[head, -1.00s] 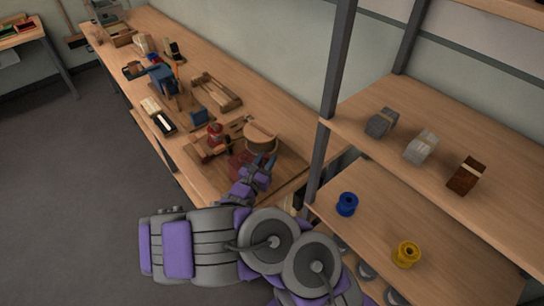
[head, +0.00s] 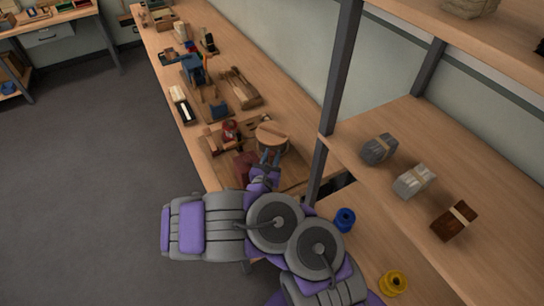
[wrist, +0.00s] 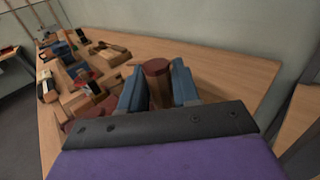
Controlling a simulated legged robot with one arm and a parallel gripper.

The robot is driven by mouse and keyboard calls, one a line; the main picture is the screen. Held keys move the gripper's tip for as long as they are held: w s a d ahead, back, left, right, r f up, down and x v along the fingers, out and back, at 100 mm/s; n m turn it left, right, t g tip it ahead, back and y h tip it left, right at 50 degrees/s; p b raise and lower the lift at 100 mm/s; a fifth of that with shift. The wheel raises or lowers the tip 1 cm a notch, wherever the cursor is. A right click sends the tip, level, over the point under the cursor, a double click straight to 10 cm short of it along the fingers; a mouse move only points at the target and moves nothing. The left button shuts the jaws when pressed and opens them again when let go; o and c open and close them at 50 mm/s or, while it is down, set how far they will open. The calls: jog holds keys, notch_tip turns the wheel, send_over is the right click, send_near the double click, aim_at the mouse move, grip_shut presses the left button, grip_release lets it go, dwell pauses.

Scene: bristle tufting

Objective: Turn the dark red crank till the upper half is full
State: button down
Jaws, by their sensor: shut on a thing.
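The dark red crank (head: 243,167) is on a wooden board (head: 291,173) at the near end of the bench, partly hidden by my arm in the head view. In the wrist view, an upright round grip with a dark red top (wrist: 156,68) stands between my blue fingers. My gripper (wrist: 158,88) is shut on this grip, a finger on each side. In the head view, my gripper (head: 269,158) is right of the dark red part and just below a round wooden piece (head: 271,134). How full its upper half is cannot be seen.
A small red part (head: 231,129) and wooden blocks sit left of the round piece. A blue device (head: 193,70) and trays stand farther along the bench. A dark shelf post (head: 340,75) rises at right, beside shelves with bundles and a blue spool (head: 344,219).

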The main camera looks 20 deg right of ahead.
jog(key=c, duration=1)
grip_release()
jog(key=shift+a, duration=0.1)
jog(key=shift+o, duration=0.2)
jog(key=p+v, duration=0.4)
jog(key=v, duration=1.3)
jog(key=shift+s, duration=0.15)
jog(key=shift+a, duration=0.1)
